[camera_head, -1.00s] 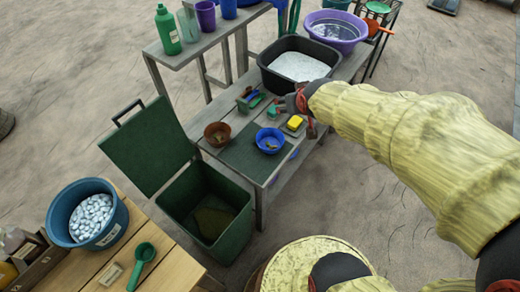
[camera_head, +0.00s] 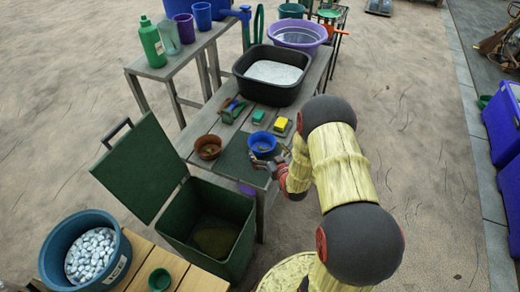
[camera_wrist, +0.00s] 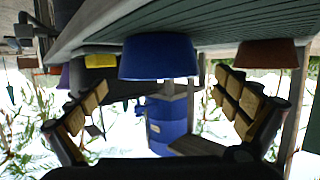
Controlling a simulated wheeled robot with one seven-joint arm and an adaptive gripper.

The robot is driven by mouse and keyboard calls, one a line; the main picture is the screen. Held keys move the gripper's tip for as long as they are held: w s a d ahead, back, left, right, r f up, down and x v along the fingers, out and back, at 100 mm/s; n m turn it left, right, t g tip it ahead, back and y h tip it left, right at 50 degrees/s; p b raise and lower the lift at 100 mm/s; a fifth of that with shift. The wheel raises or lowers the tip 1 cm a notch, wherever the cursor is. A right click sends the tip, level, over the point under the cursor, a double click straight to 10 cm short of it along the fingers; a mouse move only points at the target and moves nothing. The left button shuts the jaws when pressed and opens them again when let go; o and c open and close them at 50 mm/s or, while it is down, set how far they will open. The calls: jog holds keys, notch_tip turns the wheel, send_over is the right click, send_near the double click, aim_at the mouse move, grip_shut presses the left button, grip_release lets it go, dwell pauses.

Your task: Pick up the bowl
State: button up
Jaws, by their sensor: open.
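A blue bowl (camera_head: 262,141) stands upright on the dark green mat (camera_head: 238,165) on the low wooden table. In the wrist view, which is upside down, the blue bowl (camera_wrist: 158,57) lies ahead, centred between my fingers. A brown bowl (camera_head: 208,148) stands left of it; it also shows at the upper right of the wrist view (camera_wrist: 268,54). My gripper (camera_head: 269,161) is at the table's front edge, close to the blue bowl's near side. In the wrist view my gripper (camera_wrist: 163,108) is open and empty, its padded fingers wide apart. Contact with the bowl cannot be told.
Yellow (camera_head: 281,124) and green (camera_head: 258,116) blocks lie behind the blue bowl. A black tub of white material (camera_head: 272,92) stands farther back. An open dark green bin (camera_head: 208,225) is in front, its lid raised at left. Bare ground lies right of the table.

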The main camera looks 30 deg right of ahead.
aim_at(258, 137)
jog(key=b+x, duration=0.2)
jog(key=x, duration=0.4)
jog(key=shift+w+d, duration=0.1)
jog(key=shift+d, duration=0.05)
jog(key=shift+r, duration=0.1)
jog(key=shift+c, duration=1.1)
jog(key=c, duration=0.7)
